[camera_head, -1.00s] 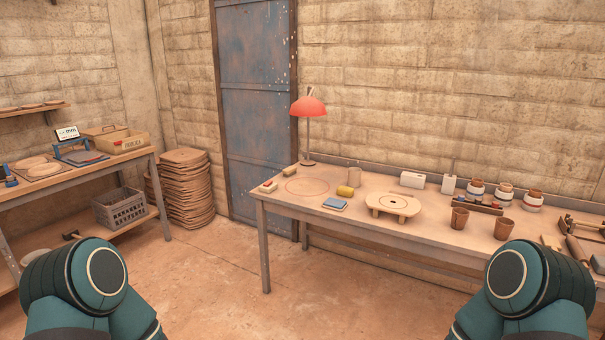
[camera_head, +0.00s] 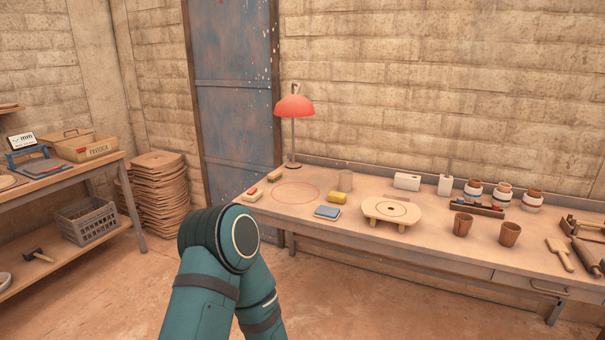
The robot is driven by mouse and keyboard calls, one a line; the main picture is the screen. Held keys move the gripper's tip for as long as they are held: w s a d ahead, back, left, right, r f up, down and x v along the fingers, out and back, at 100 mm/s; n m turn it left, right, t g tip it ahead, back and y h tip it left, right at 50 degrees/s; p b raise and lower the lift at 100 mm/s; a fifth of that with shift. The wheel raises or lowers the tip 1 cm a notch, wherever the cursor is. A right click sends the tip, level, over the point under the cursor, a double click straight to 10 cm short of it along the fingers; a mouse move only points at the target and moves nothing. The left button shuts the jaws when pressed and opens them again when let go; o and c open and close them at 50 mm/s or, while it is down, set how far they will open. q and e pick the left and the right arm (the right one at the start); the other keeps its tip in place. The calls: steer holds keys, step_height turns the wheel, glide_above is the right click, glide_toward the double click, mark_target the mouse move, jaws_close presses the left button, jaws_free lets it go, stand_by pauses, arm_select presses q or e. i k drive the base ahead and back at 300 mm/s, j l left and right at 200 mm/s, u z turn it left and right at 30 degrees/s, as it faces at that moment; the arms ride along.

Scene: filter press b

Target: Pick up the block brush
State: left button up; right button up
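I cannot tell for certain which item is the block brush. Two small block-shaped items lie at the left end of the long table: a pale one with a reddish part (camera_head: 252,194) near the front left corner, and a tan one (camera_head: 275,174) behind it. Both lie beside a red circle marked on the tabletop (camera_head: 296,192). One of my teal arms stands in front of the table's left end, with its rounded joint uppermost. Neither of my grippers shows.
A red lamp (camera_head: 294,107) stands at the back left of the table. A blue-grey pad (camera_head: 327,212), yellow sponge (camera_head: 337,197), round wooden stand (camera_head: 392,211) and brown cups (camera_head: 462,224) are to the right. A crate (camera_head: 86,220) sits on the left shelf.

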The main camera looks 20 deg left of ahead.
mark_target(276, 175)
steer(key=i+j+z, duration=0.15)
steer(key=j, duration=0.15)
steer(key=i+j+z, duration=0.1)
steer(key=j, duration=0.2)
steer(key=i+j+z, duration=0.15)
steer(key=j, duration=0.15)
steer(key=i+j, duration=0.15)
steer(key=j, duration=0.25)
steer(key=i+j, duration=0.15)
steer(key=j, duration=0.2)
steer(key=i+j+z, duration=0.1)
steer(key=j, duration=0.3)
steer(key=i+j, duration=0.15)
steer(key=j, duration=0.25)
steer(key=i+j+z, duration=0.1)
steer(key=j, duration=0.25)
